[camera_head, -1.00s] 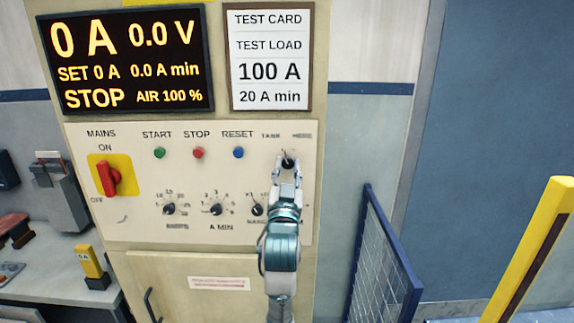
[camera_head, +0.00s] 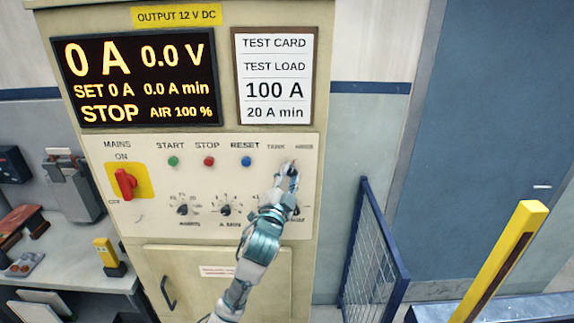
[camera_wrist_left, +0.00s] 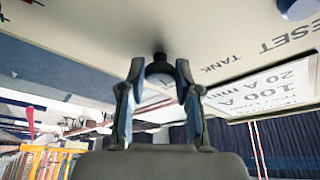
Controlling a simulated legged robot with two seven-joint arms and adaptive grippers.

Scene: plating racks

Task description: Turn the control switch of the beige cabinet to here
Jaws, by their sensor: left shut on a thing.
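The beige cabinet (camera_head: 90,20) stands in front of me with a light control panel. My left gripper (camera_head: 287,172) is at the panel's upper right, just below the small labels TANK (camera_head: 276,147) and HERE (camera_head: 304,147). In the left wrist view, the dark round control switch (camera_wrist_left: 160,70) sits between the two fingertips of my left gripper (camera_wrist_left: 160,78), which is shut on it. In the head view the gripper hides most of this switch, so its pointing direction cannot be read. My right gripper is not in view.
The red mains switch (camera_head: 126,184), green, red and blue buttons, and black knobs (camera_head: 226,210) share the panel. The display (camera_head: 138,78) reads STOP and 0 A. A blue mesh barrier (camera_head: 375,250) and a yellow post (camera_head: 500,260) stand right; a bench (camera_head: 70,285) stands left.

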